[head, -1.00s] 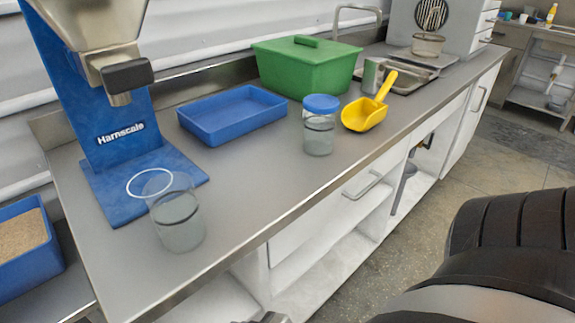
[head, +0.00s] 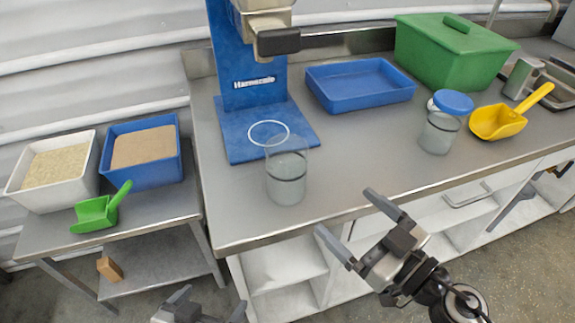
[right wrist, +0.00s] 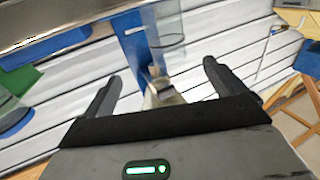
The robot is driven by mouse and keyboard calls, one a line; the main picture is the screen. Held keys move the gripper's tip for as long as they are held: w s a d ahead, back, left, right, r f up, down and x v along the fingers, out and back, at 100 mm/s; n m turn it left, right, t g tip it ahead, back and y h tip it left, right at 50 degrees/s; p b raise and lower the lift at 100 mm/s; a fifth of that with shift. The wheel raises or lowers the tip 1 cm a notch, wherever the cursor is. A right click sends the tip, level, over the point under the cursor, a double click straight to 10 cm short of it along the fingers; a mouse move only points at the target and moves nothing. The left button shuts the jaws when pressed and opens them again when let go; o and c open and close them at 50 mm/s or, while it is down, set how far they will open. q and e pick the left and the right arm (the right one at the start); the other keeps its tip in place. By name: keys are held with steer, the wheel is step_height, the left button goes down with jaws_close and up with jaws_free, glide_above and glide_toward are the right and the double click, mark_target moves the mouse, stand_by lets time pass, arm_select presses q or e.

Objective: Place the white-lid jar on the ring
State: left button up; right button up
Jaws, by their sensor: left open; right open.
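A white ring (head: 268,133) is marked on the blue base (head: 240,148) of the hopper stand. A clear jar (head: 286,185) with no lid that I can see stands on the counter just in front of the base, overlapping the ring's near edge in the picture. A jar with a blue lid (head: 452,101) stands farther right. My left gripper (head: 210,302) is open at the bottom edge, partly cut off.
A blue tray (head: 360,97), a green lidded box (head: 450,60) and a yellow scoop (head: 497,122) are on the counter. A lower table at left holds a white bin (head: 25,195), a blue bin (head: 150,175) and a green scoop (head: 97,214). The counter between the jars is clear.

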mark_target(300, 181)
steer(key=shift+g, duration=0.3)
steer(key=p+x, duration=0.1)
steer(key=x, duration=0.8)
steer(key=shift+w+a+r, duration=0.1)
steer(key=shift+a, duration=0.35)
steer(key=shift+n, duration=0.3)
steer(key=x, duration=0.5)
steer(key=shift+a+f, duration=0.25)
steer(key=shift+a, duration=0.1)
steer(key=shift+w+a, duration=0.3)
steer(key=shift+w, duration=0.05)
steer(key=c, duration=1.2)
steer(key=shift+r, duration=0.15)
